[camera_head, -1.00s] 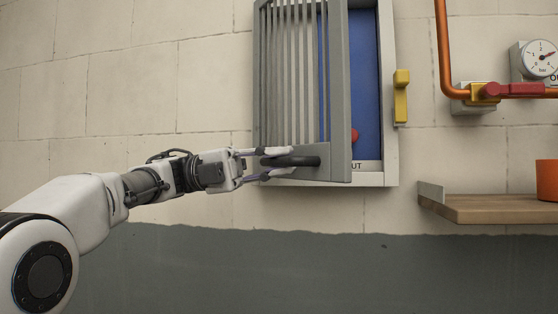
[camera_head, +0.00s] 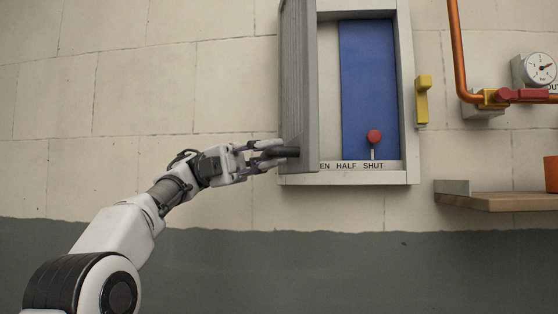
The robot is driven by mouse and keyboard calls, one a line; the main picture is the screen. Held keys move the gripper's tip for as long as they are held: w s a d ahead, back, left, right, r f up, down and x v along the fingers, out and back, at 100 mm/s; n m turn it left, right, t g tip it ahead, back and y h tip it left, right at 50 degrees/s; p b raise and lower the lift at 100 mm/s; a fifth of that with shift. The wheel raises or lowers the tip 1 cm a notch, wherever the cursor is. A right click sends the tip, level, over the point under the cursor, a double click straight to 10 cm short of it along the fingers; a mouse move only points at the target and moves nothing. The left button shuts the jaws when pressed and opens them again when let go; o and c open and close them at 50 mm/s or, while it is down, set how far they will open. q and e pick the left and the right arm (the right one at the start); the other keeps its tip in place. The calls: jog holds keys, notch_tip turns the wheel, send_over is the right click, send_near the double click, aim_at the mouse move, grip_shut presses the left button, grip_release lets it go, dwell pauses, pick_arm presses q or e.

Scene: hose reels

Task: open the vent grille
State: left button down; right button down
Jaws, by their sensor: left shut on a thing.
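The grey slatted vent grille (camera_head: 299,80) is hinged at the left of a pale wall frame (camera_head: 405,80) and stands swung out, seen nearly edge-on. Behind it the opening shows a blue panel (camera_head: 368,75) and a red knob (camera_head: 374,136) on a short stem, above lettering that reads "HALF SHUT" with a partly hidden word before it. My left gripper (camera_head: 270,154) is shut on the dark handle (camera_head: 284,152) at the grille's lower edge. My right gripper is not in view.
A yellow catch (camera_head: 422,100) sits on the wall right of the frame. An orange pipe (camera_head: 457,45) with a red-handled valve (camera_head: 508,95) and a gauge (camera_head: 540,68) are further right. A wooden shelf (camera_head: 500,202) holds an orange pot (camera_head: 551,173).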

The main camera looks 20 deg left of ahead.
pick_arm(q)
jog(key=shift+a+r, duration=0.15)
jog(key=c, duration=1.1)
grip_release()
jog(key=shift+s, duration=0.1)
jog(key=shift+c, duration=0.2)
